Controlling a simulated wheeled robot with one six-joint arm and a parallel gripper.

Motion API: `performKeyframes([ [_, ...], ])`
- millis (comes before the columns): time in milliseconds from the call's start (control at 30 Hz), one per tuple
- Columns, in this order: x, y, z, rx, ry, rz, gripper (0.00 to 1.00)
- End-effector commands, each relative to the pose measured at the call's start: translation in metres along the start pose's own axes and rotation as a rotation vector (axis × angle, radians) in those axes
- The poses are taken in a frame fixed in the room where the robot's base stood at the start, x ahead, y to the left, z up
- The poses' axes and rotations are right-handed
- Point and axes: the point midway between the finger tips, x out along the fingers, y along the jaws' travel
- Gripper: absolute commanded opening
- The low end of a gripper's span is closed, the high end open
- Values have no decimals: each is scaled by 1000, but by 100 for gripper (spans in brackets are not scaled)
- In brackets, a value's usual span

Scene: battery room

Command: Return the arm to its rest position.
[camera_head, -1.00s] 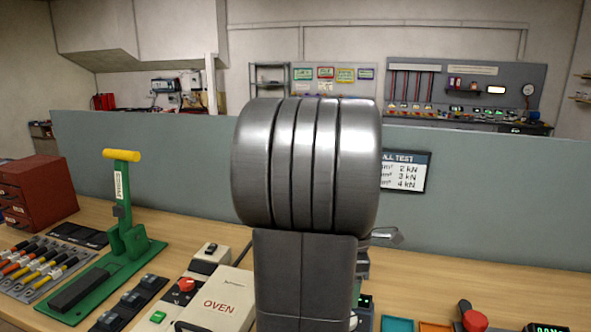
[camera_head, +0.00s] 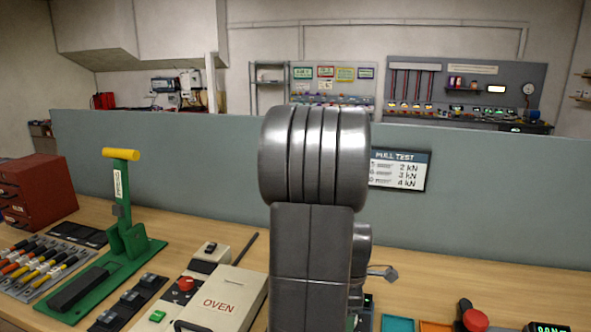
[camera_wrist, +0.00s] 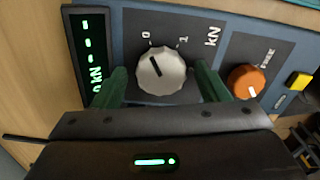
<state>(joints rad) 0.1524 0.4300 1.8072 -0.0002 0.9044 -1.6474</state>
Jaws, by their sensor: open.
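My arm (camera_head: 312,240) rises in the middle of the head view and hides most of what lies behind it. In the wrist view my gripper (camera_wrist: 160,82) shows two green fingers, spread apart with nothing between them that I can see gripped. A white-grey knob (camera_wrist: 160,71), marked 0 and 1, appears between the fingers on a dark blue panel. Whether the fingers are level with the knob or short of it, I cannot tell. In the head view the gripper itself is hidden behind my arm.
A grey partition (camera_head: 480,190) runs behind the bench.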

Motion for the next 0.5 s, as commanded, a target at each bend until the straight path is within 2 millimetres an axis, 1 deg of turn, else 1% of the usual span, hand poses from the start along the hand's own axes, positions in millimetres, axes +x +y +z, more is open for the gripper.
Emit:
performKeyframes([
  [500, -1, 0, 0, 422, 0, 0, 67],
])
